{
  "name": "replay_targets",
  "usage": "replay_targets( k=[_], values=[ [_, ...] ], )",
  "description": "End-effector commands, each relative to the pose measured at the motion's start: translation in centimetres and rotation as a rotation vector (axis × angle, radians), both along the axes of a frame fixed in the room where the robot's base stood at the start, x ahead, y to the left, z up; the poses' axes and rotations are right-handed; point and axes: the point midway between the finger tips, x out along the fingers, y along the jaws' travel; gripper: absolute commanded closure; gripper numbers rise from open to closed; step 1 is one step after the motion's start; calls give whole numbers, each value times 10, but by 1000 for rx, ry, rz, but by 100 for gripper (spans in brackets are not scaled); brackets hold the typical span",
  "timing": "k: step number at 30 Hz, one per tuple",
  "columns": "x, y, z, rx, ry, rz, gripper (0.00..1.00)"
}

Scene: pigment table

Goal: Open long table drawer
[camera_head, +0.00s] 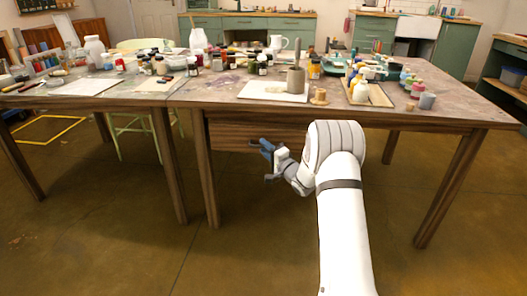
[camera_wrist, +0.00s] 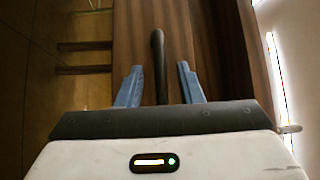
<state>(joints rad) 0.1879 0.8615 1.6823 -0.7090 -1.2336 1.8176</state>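The long table (camera_head: 215,97) has a wooden drawer front (camera_head: 228,134) under its top, at the left part. In the wrist view, the two blue fingers of my gripper (camera_wrist: 160,72) are apart. A dark bar handle (camera_wrist: 158,50) runs between them in front of the brown drawer front (camera_wrist: 205,45). Space shows between the handle and each finger.
Bottles, jars, a grey cylinder (camera_head: 296,79) and a tray of paints (camera_head: 377,97) crowd the tabletop. A second table (camera_head: 110,97) stands at the left with a pale green chair (camera_head: 131,125) behind. The floor (camera_head: 250,255) before the drawer is clear.

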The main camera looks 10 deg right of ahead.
Motion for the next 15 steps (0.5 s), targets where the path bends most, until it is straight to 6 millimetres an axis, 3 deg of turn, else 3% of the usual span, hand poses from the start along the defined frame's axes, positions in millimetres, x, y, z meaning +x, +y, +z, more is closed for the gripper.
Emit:
replay_targets(
  k=[4, 15],
  values=[
    [0, 0, 0, 0, 0, 0, 67],
    [0, -1, 0, 0, 1, 0, 98]
  ],
)
